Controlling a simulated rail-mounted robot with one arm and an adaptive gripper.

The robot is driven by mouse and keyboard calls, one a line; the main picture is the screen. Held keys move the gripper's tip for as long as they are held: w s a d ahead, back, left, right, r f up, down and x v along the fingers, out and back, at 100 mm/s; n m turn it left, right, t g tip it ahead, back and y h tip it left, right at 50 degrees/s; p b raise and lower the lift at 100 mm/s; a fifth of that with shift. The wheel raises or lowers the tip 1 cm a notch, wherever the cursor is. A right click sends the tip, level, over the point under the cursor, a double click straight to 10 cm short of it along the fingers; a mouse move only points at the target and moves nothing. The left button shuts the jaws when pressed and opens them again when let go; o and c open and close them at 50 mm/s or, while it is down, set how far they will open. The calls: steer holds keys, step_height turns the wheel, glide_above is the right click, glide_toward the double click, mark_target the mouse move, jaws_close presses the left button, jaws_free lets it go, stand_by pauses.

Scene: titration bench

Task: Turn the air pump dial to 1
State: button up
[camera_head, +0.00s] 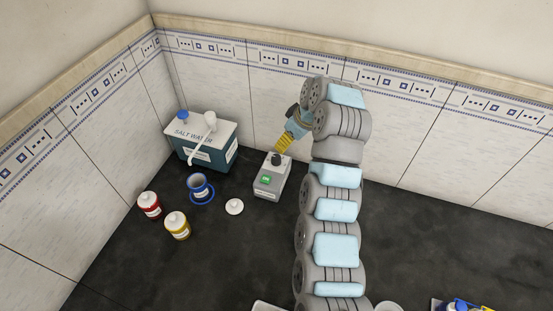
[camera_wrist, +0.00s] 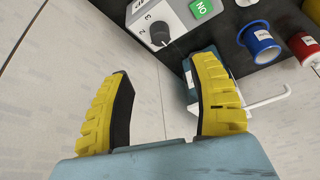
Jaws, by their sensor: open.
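The air pump (camera_head: 267,187) is a grey box standing on the dark bench, with a green ON button (camera_head: 266,180) on it. Its dark dial (camera_head: 277,159) is at the rear end. In the wrist view the dial (camera_wrist: 159,36) is a black knob beside printed marks, among them 2 and 3; I cannot tell its exact setting. My gripper (camera_head: 282,146) has yellow fingers and is just above the dial, at its upper right in the head view. In the wrist view the fingers (camera_wrist: 160,70) are spread and empty, with the dial beyond the gap, apart from them.
The salt water tank (camera_head: 218,156) stands behind left of the pump. A blue mug (camera_head: 199,187), a white lid (camera_head: 234,207), a red bottle (camera_head: 149,205) and a yellow bottle (camera_head: 177,226) stand to the left. The tiled wall (camera_head: 420,141) is close behind. The front left bench is clear.

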mark_target(277, 158)
steer(key=x, duration=1.3)
steer(key=shift+f+b, duration=0.25)
steer(key=shift+b, duration=0.05)
jaws_close()
